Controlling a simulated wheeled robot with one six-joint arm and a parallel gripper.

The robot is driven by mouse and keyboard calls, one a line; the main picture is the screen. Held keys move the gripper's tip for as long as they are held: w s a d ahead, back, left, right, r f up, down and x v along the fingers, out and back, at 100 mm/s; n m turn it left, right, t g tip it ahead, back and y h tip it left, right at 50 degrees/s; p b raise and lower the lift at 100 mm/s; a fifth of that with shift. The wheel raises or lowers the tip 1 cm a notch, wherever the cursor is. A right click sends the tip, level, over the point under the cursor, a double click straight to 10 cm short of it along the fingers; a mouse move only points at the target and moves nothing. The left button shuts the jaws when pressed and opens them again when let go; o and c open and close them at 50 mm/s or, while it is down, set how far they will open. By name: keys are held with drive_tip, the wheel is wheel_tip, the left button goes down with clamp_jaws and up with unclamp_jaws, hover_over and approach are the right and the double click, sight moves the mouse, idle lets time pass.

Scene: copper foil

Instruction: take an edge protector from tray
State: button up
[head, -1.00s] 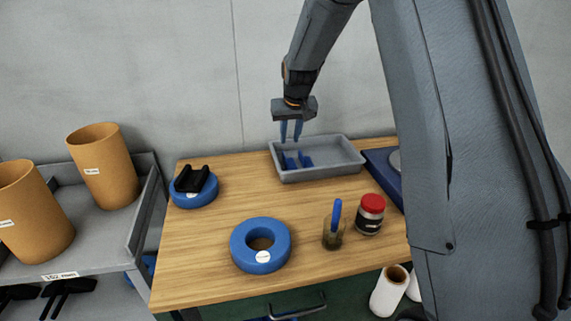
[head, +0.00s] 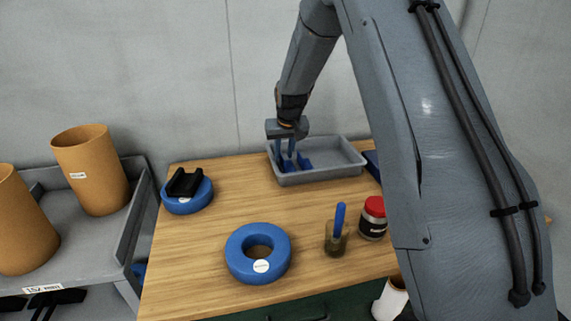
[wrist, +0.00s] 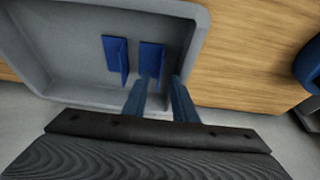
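The grey tray (head: 345,166) stands at the back of the wooden table. Two blue edge protectors lie in it, one at left (wrist: 115,55) and one at right (wrist: 151,57) in the wrist view; in the head view one (head: 305,161) shows beside my fingers. My gripper (head: 285,158) points down into the tray's left part. In the wrist view my gripper's (wrist: 162,82) blue fingers are apart with a clear gap. The left finger overlaps the lower end of the right protector; contact cannot be told. Nothing shows held between the fingers.
A blue ring (head: 258,253), a glass jar with a blue-handled tool (head: 338,230) and a red-lidded jar (head: 373,217) stand on the front table. Another blue ring (head: 187,196) bears a black holder (head: 186,182). A shelf with brown tubes (head: 90,168) is at left. The table's middle is clear.

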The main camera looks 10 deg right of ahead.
sight(287, 166)
drive_tip(key=shift+p+x, duration=0.45)
drive_tip(key=shift+x, duration=1.25)
clamp_jaws()
drive_tip(key=shift+r, duration=0.1)
